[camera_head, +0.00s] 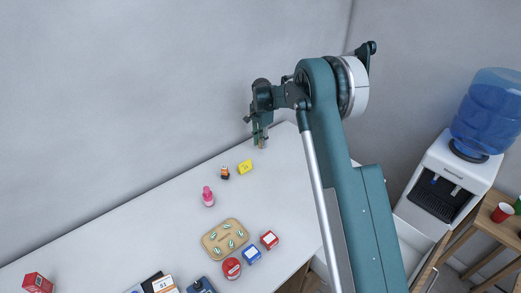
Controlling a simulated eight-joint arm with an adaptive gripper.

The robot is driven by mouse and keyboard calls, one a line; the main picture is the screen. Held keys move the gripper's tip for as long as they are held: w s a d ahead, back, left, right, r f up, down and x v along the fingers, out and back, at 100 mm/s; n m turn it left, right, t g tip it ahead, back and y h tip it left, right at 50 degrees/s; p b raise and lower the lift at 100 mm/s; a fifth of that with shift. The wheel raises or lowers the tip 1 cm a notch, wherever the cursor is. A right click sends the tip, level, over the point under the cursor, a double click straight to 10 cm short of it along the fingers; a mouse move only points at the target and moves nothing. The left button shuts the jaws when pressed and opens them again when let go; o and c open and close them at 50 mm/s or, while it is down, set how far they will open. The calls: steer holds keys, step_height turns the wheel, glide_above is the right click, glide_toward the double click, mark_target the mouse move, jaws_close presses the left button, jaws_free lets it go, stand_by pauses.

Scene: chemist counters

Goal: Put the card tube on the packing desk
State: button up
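My gripper (260,138) hangs pointing down over the far right end of the white counter (150,222). A small tan piece shows at its fingertips; it may be part of the card tube, but it is too small to tell. I cannot see whether the fingers are open or shut on it. No other thing in view is clearly a card tube. I cannot tell which surface is the packing desk.
On the counter are a yellow box (245,167), a small dark-and-orange bottle (225,173), a pink bottle (208,197), a tan tray (216,249), a red tin (231,268) and small boxes. A water dispenser (445,185) stands right. The counter's left middle is clear.

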steer(key=shift+f, duration=0.2)
steer(key=shift+f, duration=1.85)
steer(key=shift+f, duration=0.25)
steer(key=o, duration=0.7)
steer(key=shift+r, duration=0.1)
steer(key=shift+c, duration=0.2)
steer(key=shift+r, duration=0.1)
step_height(320, 180, up, 12)
steer(key=shift+r, duration=0.1)
